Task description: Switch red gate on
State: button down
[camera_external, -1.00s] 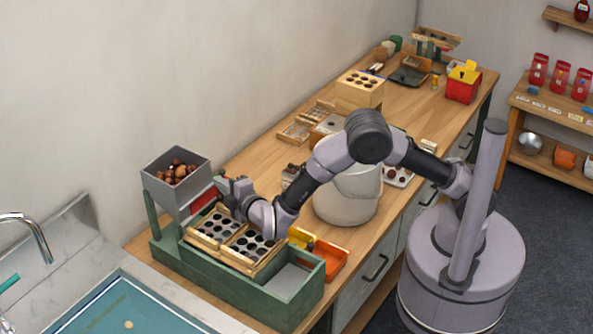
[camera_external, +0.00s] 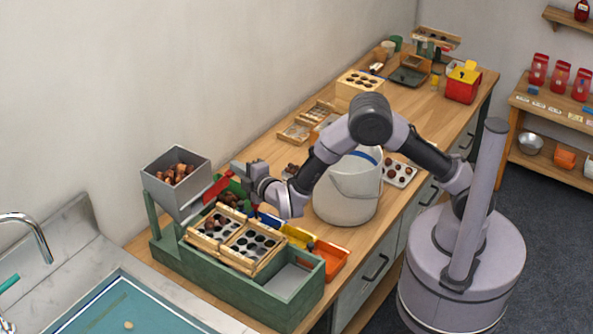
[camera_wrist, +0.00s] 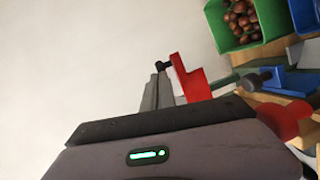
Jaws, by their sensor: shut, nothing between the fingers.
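The red gate (camera_external: 217,187) is a red slanted piece at the outlet of the grey hopper (camera_external: 178,183), which holds chestnuts. It now slopes up to the right. My gripper (camera_external: 238,170) is shut and empty, just right of and above the gate's upper end; I cannot tell whether they touch. In the wrist view a red angled piece (camera_wrist: 190,80), likely the gate, stands beside a grey finger-like part. Brown chestnuts (camera_external: 212,223) lie on the holed tray below the hopper, and more lie in a green bin (camera_wrist: 252,38).
A green sorting stand (camera_external: 225,275) holds the wooden-framed holed trays. Blue, yellow and orange (camera_external: 331,260) bins line its right side. A white bucket (camera_external: 346,200) stands close to my forearm. A sink (camera_external: 125,310) lies at the front left.

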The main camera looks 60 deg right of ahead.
jog(key=shift+d, duration=0.15)
jog(key=w+a+p+v, duration=0.1)
jog(key=a+p+v, duration=0.1)
jog(key=v, duration=1.1)
jog(key=shift+a+r+p, duration=0.2)
jog(key=shift+a+p, duration=0.2)
jog(key=shift+p, duration=0.45)
